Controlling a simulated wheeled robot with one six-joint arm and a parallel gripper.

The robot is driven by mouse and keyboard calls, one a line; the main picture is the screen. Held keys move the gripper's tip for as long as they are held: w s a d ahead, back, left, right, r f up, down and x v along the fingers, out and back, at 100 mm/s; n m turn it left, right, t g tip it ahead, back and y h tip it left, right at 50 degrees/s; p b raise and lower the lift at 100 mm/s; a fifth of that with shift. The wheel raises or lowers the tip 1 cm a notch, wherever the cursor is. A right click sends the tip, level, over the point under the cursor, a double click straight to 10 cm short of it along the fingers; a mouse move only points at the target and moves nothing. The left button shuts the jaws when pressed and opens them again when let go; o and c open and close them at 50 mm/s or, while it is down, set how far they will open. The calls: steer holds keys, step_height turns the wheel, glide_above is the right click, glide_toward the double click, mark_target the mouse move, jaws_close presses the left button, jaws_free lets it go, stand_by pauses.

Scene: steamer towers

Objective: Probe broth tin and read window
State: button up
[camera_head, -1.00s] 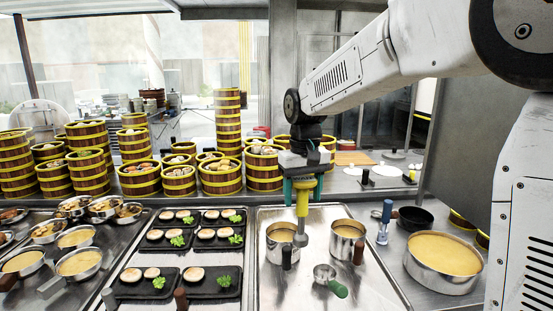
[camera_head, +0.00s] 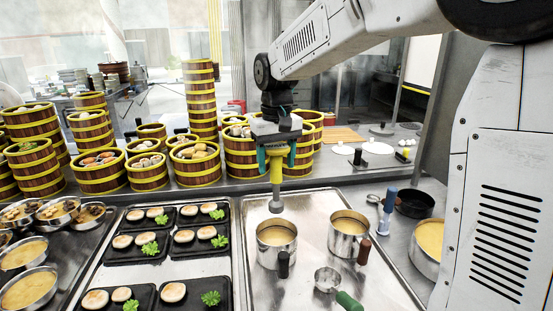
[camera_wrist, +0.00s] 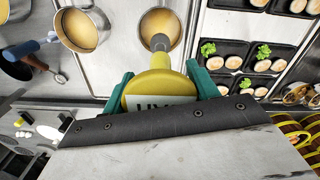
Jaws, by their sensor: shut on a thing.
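A second broth tin (camera_head: 348,247) with a brown handle stands to the right. In the wrist view, green gripper fingers (camera_wrist: 158,92) flank the yellow probe body (camera_wrist: 158,83). Its pale window (camera_wrist: 160,103) shows dark characters, cut off and unreadable.
A small cup with a green handle (camera_head: 349,301) lies in front of the tins on the metal tray (camera_head: 300,296). A blue-handled tool (camera_head: 388,205) and black bowl (camera_head: 415,204) are at right. Bamboo steamers (camera_head: 200,165) stand behind. Black food trays (camera_head: 200,238) lie left.

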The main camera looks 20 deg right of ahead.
mark_target(277, 213)
steer(key=shift+s+f, duration=0.15)
steer(key=shift+f, duration=7.8)
